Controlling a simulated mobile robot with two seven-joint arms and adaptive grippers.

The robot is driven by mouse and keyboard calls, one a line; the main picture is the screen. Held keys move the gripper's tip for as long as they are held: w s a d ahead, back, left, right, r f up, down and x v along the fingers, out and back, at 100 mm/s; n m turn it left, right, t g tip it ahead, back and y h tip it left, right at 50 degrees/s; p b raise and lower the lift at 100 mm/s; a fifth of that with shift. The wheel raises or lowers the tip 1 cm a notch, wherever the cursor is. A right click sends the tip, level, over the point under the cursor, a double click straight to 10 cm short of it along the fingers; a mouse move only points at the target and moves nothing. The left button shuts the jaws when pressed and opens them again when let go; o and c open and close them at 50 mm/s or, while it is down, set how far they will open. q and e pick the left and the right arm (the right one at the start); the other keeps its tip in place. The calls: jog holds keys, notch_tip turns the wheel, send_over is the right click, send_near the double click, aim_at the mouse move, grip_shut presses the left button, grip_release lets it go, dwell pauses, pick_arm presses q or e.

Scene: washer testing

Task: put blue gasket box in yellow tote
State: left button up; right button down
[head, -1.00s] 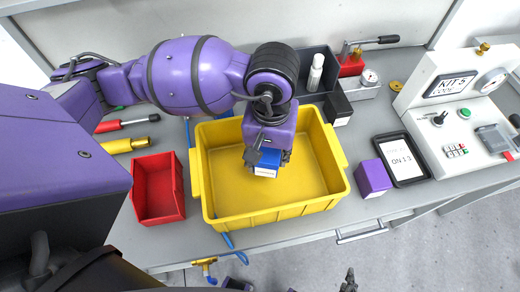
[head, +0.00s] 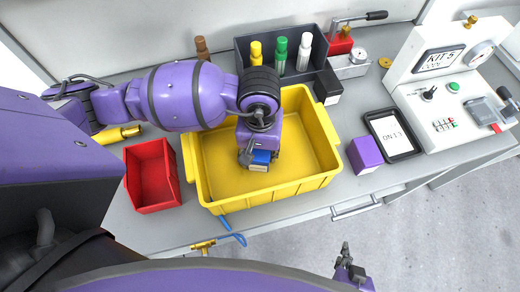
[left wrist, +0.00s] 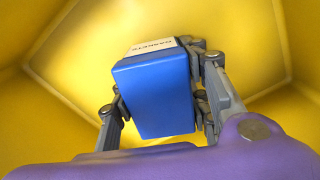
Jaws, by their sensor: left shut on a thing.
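The blue gasket box (head: 260,158) is in my left gripper (head: 258,160), down inside the yellow tote (head: 312,182). In the left wrist view the blue box (left wrist: 155,95) sits between the two fingers of my left gripper (left wrist: 160,100), with its white label at the far end. Yellow tote walls (left wrist: 255,30) surround it there. I cannot tell whether the box touches the tote floor. My right gripper (head: 345,258) shows small at the bottom, away from the bench and empty; its finger opening is unclear.
A red bin (head: 152,178) stands left of the tote. A dark rack with bottles (head: 290,62) and a black box (head: 328,87) stand behind.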

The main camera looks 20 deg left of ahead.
pick_arm(q)
jog(key=o, duration=1.2)
notch_tip(320, 180, up, 12)
jog(key=shift+r, duration=0.2)
